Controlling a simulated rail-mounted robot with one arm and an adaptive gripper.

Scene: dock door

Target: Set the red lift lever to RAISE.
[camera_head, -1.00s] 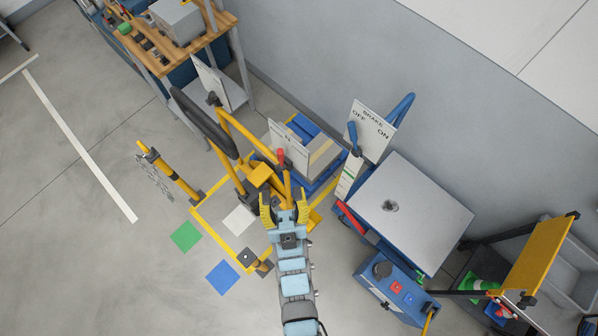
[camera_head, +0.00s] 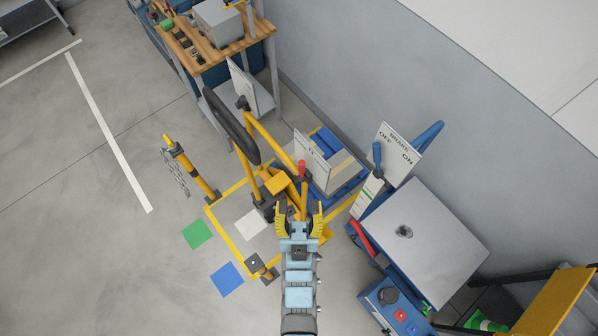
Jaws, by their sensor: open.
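The red lift lever shows as a red knob (camera_head: 303,168) in front of a white label plate (camera_head: 312,160), on a yellow lift truck. The plate's lettering is too small to read fully. My gripper (camera_head: 299,217) is open, its yellow fingers spread on either side of the yellow post below the red knob in the picture. I cannot tell how far apart in depth they are. The fingers hold nothing that I can see, and the lever's lower part is partly hidden.
A grey-topped blue cart (camera_head: 425,235) and a control box (camera_head: 396,308) are at lower right. A wooden workbench (camera_head: 215,70) stands behind.

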